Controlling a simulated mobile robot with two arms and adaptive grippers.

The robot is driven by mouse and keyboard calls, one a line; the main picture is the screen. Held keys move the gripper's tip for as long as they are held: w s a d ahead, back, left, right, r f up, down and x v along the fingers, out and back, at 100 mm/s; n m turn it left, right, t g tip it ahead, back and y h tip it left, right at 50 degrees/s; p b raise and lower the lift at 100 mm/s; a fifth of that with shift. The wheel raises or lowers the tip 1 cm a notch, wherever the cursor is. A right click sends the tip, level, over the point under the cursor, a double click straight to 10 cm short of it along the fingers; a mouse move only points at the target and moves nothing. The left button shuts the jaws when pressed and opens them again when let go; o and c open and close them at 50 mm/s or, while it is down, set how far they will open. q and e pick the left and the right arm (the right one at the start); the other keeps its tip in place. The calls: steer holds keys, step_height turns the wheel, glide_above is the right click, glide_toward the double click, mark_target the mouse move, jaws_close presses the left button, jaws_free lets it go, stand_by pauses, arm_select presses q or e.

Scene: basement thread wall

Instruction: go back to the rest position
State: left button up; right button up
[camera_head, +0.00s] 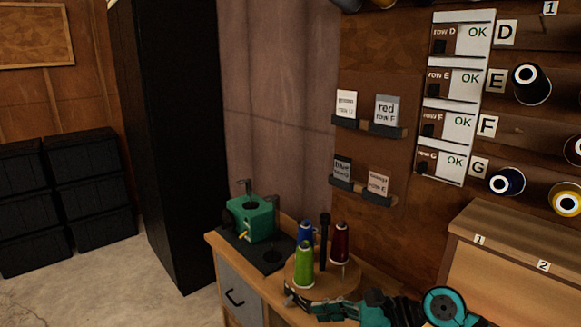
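One of my arms comes in at the bottom right, and I take it for the right one. Its gripper (297,299) points left in front of the round wooden thread stand (345,280). The gripper is small and dark, so I cannot tell whether its fingers are open or shut. I see nothing clearly held in it. My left gripper is out of view. The stand carries a green spool (304,266), a blue spool (306,234) and a dark red spool (340,242) around a black post (324,242).
A green machine (252,219) stands on a dark plate on the wooden bench (213,240). A wooden box (510,234) marked 1 and 2 is at the right. The wall has labelled thread rows and card holders (367,127). A black cabinet (175,140) and black bins (75,200) stand left. Floor (110,285) is clear.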

step_height(320, 180, up, 10)
steer(key=a+m+t+y, duration=0.1)
steer(key=m+t+y, duration=0.4)
steer(key=m+t, duration=0.55)
steer(key=w+d+m+t+h, duration=0.2)
steer(key=d+m+t+h, duration=0.45)
steer(key=m, duration=0.85)
steer(key=s+d+f+m+g+h, duration=0.3)
steer(key=d+f+m+h, duration=0.85)
steer(key=m, duration=0.45)
steer(key=s+a+f+m+g, duration=0.1)
steer(key=s+f+m+g, duration=0.3)
steer(key=s+f+g, duration=0.6)
steer(key=s+a+f+m+g, duration=0.2)
steer(key=s+f+m+g, duration=0.15)
steer(key=s+f, duration=1.1)
steer(key=f, duration=2)
steer(key=s+d+f+g, duration=0.2)
steer(key=s+d+f, duration=0.1)
steer(key=s+f, duration=1.3)
steer(key=shift+s+f, duration=0.2)
steer(key=shift+s, duration=0.25)
